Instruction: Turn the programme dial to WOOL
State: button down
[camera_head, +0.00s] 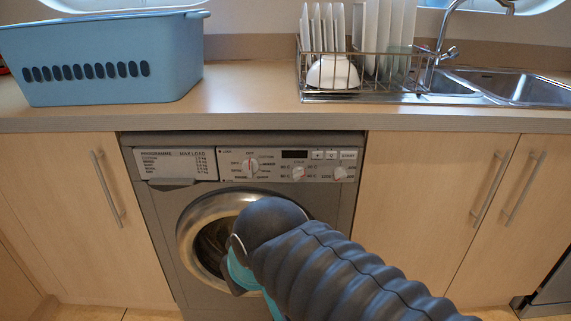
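The washing machine (165,212) is grey and stands under the worktop, between wooden cupboard doors. Its programme dial (253,167) is a round pale knob in the middle of the control panel, ringed by small labels. The labels are too small to read surely, so I cannot tell which one is WOOL or where the dial points. My dark ribbed arm reaches in from the lower right, in front of the round door (190,235), below the dial and apart from it in the picture. My gripper's fingers do not show; the arm hides them or they are out of frame.
Two smaller knobs, one (298,173) and another (341,174), sit right of the dial, below a dark display (294,154) and buttons. A detergent drawer (172,180) is at left. The worktop (240,100) overhangs the panel. A blue basket (110,60) and dish rack (352,90) stand above.

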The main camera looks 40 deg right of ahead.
aim_at(251, 166)
jog(key=z, duration=0.75)
jog(key=k, duration=0.55)
jog(key=z, duration=0.35)
